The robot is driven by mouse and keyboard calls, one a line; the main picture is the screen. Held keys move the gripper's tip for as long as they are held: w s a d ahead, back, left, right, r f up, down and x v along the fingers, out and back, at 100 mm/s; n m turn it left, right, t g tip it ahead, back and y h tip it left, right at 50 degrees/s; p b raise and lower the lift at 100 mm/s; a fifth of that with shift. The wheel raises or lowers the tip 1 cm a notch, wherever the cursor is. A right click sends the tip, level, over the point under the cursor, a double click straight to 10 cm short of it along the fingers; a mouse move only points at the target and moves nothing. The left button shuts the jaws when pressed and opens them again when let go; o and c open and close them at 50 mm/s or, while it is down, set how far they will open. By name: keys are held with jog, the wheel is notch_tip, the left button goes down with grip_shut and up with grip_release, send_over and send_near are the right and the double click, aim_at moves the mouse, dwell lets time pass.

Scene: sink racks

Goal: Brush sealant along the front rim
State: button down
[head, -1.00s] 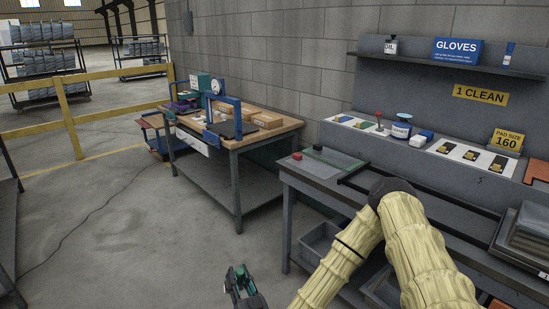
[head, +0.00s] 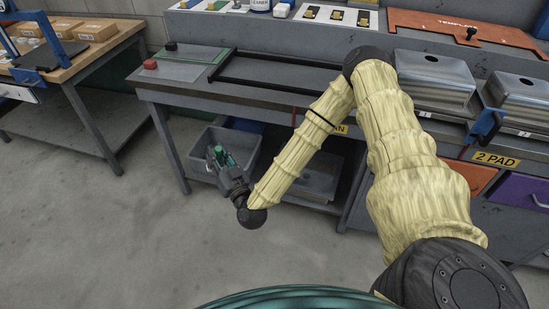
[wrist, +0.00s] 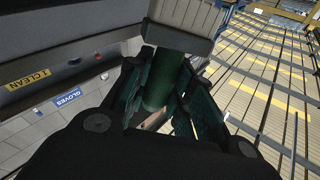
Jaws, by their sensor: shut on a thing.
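My gripper (head: 220,158) hangs in front of the bench, low, beside a grey bin on the lower shelf. It is shut on a brush with a green handle (wrist: 163,82). The brush's pale, ridged head (wrist: 184,14) points away from the fingers in the wrist view. In the head view the brush is small and mostly hidden by the fingers. Two grey metal sinks stand upside down on the bench at the right, a nearer-left one (head: 435,82) and one at the right edge (head: 520,100). The brush is apart from both.
A blue clamp (head: 487,125) sits by the right sink. Grey bins (head: 240,140) stand under the bench. Open floor lies at the left.

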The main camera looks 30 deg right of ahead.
jog(key=w+d+f+g+h+b, duration=0.1)
jog(key=w+d+f+b, duration=0.3)
jog(key=d+f+b, duration=0.6)
jog(key=w+d+f+g+h+b, duration=0.1)
jog(key=w+d+f+b, duration=0.3)
jog(key=d+f+b, duration=0.6)
jog(key=w+d+f+g+h+b, duration=0.1)
jog(key=w+d+f+b, duration=0.4)
jog(key=d+f+b, duration=0.5)
jog(key=shift+f+m+h+b, duration=0.4)
jog(key=shift+f+h+b, duration=0.4)
jog(key=shift+f+b, duration=1.2)
jog(key=shift+a+r, duration=0.15)
jog(key=shift+r, duration=0.25)
